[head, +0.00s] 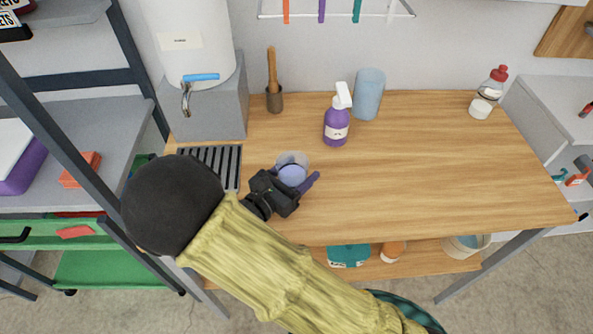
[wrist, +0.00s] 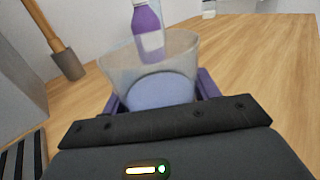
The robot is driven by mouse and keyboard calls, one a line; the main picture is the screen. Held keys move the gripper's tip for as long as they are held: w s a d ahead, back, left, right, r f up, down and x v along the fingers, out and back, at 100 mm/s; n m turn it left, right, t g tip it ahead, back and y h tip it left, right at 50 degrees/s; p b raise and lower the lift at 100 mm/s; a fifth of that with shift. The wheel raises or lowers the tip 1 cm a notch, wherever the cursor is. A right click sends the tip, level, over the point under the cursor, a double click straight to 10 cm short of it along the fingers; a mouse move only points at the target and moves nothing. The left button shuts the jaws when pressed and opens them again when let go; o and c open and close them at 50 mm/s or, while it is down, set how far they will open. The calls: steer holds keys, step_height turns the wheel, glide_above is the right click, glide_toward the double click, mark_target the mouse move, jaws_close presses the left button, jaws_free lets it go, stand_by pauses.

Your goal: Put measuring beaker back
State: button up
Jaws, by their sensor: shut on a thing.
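A clear measuring beaker (head: 291,160) with a pale blue inside or bottom stands at the left front part of the wooden table (head: 430,170). My gripper (head: 294,186) is shut on it, with a purple finger on each side. In the wrist view the beaker (wrist: 150,65) fills the space between the fingers (wrist: 160,95), its wide rim upward. The beaker looks upright. My gripper hides its lower part, and I cannot tell whether it touches the table.
A slotted dark drain grate (head: 213,165) lies left of the beaker, below the tap (head: 187,95) of a white tank. Behind are a brush in a holder (head: 274,97), a purple spray bottle (head: 336,120) and a blue cup (head: 369,95). A red-capped bottle (head: 490,85) stands far right.

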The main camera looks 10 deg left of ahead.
steer(key=shift+f, duration=0.15)
steer(key=o, duration=1.2)
steer(key=shift+c, duration=0.2)
steer(key=shift+s+a, duration=0.2)
steer(key=v, duration=1.1)
steer(key=shift+s+a, duration=0.2)
steer(key=shift+s, duration=0.1)
steer(key=shift+w, duration=0.1)
